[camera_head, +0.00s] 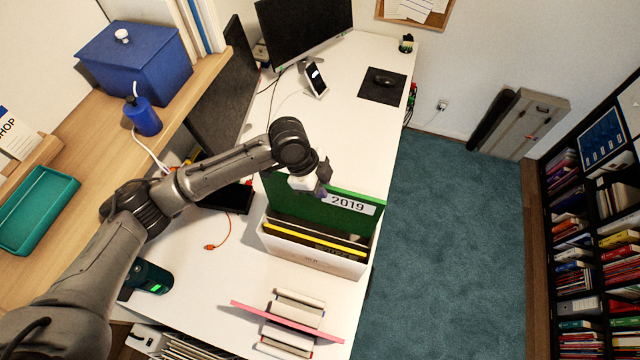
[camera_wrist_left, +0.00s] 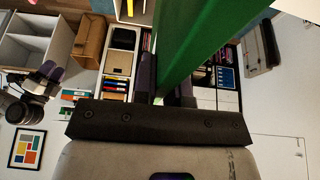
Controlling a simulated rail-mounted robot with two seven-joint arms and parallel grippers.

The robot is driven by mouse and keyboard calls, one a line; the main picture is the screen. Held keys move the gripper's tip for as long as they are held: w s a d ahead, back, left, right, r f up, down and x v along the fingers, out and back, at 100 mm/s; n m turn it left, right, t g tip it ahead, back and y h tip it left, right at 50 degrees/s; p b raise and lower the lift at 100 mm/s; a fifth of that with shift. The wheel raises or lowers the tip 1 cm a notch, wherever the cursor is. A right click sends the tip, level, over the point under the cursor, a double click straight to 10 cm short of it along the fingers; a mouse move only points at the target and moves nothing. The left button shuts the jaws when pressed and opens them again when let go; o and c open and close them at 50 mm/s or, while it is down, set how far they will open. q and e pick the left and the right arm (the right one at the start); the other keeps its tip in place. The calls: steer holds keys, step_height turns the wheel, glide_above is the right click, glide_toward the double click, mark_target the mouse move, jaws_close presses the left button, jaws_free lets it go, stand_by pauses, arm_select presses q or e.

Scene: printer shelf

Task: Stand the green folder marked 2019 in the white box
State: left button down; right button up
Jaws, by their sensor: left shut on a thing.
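The green folder marked 2019 (camera_head: 312,213) is upright, with its white label facing up at its right end. It stands at the far side of the white box (camera_head: 312,262), behind black and yellow folders. Its lower edge is hidden, so I cannot tell whether it touches the box floor. My left gripper (camera_head: 321,188) is shut on the folder's upper edge. In the left wrist view the green folder (camera_wrist_left: 205,38) runs between the fingers of my left gripper (camera_wrist_left: 166,82).
The box stands on the white desk (camera_head: 345,130) near its right edge. A phone stand (camera_head: 316,79), mouse mat (camera_head: 383,85) and monitor (camera_head: 300,28) are farther back. A green-lit device (camera_head: 150,278) sits left.

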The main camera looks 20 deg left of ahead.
arm_select(q)
steer(key=shift+f, duration=0.75)
steer(key=shift+f+b, duration=0.3)
stand_by(0.4)
steer(key=shift+f+b, duration=0.3)
steer(key=shift+f, duration=0.7)
steer(key=shift+f+b, duration=0.35)
steer(key=shift+f, duration=0.85)
steer(key=shift+f+b, duration=0.4)
steer(key=shift+f, duration=0.45)
steer(key=shift+f+b, duration=0.35)
steer(key=shift+f, duration=1.15)
